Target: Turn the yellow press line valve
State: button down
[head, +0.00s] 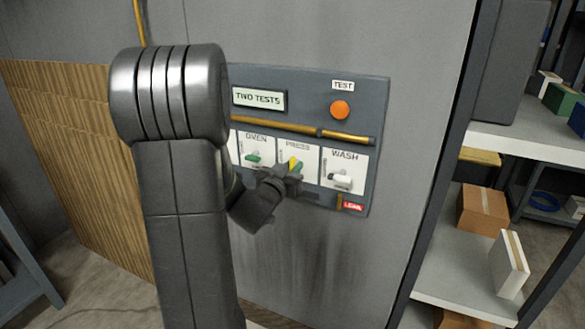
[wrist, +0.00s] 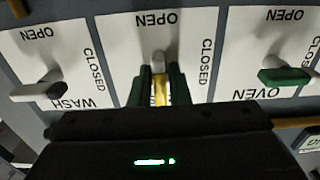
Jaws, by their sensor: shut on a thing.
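In the wrist view, where the lettering is upside down, the yellow lever (wrist: 160,90) lies between my two green-sided fingers (wrist: 161,85). It runs about upright in that picture, with a pale knob (wrist: 158,62) above it. OPEN is printed at the top of the plate and CLOSED at its right. My gripper body hides the lower plate.
The green OVEN lever (wrist: 285,76) and the white-and-dark WASH lever (head: 340,180) flank it closely. A brass pipe (head: 345,136) crosses above, under an orange TEST lamp (head: 340,110). A red LEAK label (head: 353,207) sits lower right. Shelves with boxes (head: 482,210) stand at the right.

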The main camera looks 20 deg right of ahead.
jog(key=c, duration=1.5)
grip_release()
jog(key=v, duration=1.4)
jog(key=shift+d+b, duration=0.1)
jog(key=shift+b, duration=0.2)
jog(key=x, duration=1.3)
jog(key=shift+w+d+p, duration=0.3)
jog(key=shift+a, duration=0.1)
